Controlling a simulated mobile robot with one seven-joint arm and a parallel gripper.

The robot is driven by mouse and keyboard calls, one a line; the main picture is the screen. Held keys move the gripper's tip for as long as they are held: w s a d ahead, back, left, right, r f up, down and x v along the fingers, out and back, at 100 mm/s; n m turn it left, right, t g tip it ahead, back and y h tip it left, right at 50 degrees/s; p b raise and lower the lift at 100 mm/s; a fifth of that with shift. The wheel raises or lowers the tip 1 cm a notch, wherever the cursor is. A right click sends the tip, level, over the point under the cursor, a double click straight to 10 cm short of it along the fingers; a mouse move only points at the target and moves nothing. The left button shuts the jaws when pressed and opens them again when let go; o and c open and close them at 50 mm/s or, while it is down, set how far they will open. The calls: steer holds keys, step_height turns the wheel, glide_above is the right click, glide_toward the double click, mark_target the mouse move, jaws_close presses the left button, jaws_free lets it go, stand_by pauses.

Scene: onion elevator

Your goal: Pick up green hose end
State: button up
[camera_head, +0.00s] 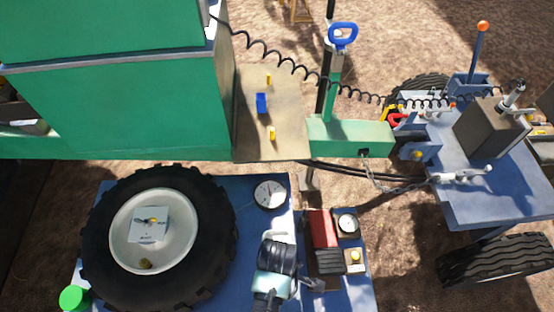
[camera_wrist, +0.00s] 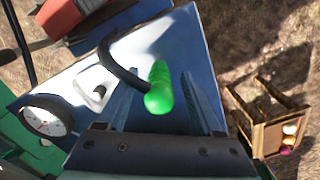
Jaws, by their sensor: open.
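The green hose end (camera_wrist: 158,90) shows in the wrist view as a bright green, rounded piece. A black curved hose (camera_wrist: 118,62) lies beside it and seems to join it. My gripper (camera_wrist: 158,82) is open, with one finger on either side of the green hose end. The fingers appear apart from it, and I cannot tell how far below them it lies. In the head view my arm reaches in at the bottom centre, and I cannot make out the green hose end there.
A blue table top (camera_wrist: 185,40) lies beneath, with a round gauge (camera_wrist: 47,118) and a red object (camera_wrist: 60,15) near my gripper. A wooden crate (camera_wrist: 268,132) stands at right. In the head view a large tyre (camera_head: 104,210) fills the left side of the table.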

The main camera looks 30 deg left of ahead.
steer(key=shift+f, duration=0.4)
steer(key=shift+c, duration=0.3)
jaws_close()
steer(key=shift+r, duration=0.1)
step_height(320, 180, up, 10)
steer(key=shift+f+p, duration=0.1)
steer(key=shift+p, duration=0.65)
